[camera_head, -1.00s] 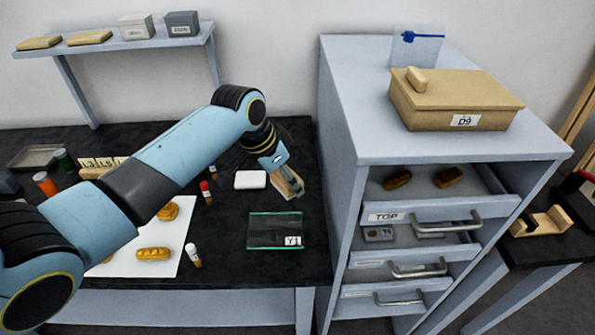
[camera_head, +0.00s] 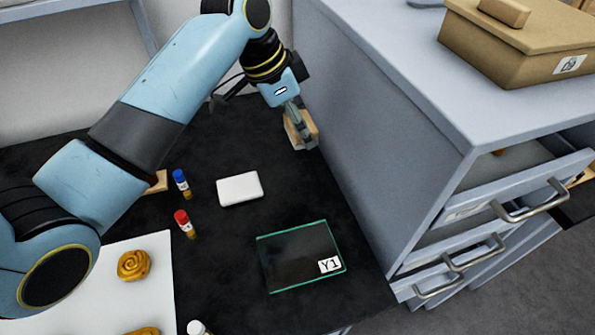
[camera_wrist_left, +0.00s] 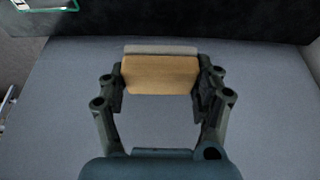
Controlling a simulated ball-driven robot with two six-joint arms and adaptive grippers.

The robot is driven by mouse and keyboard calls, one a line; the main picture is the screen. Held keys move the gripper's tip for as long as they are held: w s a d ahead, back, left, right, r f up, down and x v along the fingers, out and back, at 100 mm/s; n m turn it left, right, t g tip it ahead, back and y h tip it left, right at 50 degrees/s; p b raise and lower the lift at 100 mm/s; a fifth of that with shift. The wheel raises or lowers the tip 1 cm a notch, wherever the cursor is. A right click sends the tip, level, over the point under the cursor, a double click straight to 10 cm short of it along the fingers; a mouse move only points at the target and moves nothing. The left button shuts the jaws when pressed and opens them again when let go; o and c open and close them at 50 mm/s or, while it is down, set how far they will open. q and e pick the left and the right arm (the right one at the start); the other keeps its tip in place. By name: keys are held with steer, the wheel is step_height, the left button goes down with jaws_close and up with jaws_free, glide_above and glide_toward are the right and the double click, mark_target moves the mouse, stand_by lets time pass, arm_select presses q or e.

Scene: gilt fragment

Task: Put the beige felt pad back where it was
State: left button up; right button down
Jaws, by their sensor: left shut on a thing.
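My left gripper (camera_head: 302,128) is shut on a small tan block with a paler, greyish layer along one side, which I take to be the beige felt pad (camera_head: 298,130). It is held close beside the grey cabinet's left side. In the left wrist view the pad (camera_wrist_left: 160,75) sits between both fingers (camera_wrist_left: 160,85), its broad tan face showing, with a grey-blue surface behind it. The fingers hide its ends. My right gripper is not in view.
The black table (camera_head: 240,150) holds a white block (camera_head: 240,189), red- and blue-capped vials, and a green-edged glass plate (camera_head: 290,255) labelled Y1. The grey cabinet (camera_head: 390,120) stands right, with a drawer (camera_head: 535,190) pulled out and a cardboard box (camera_head: 530,45) on top.

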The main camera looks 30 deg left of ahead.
mark_target(306, 172)
arm_select(q)
steer(key=shift+d+f, duration=0.15)
steer(key=shift+f, duration=0.15)
step_height(306, 172, down, 10)
steer(key=shift+r, duration=0.15)
steer(key=o, duration=1.1)
steer(key=shift+c, duration=0.2)
steer(key=v, duration=1.2)
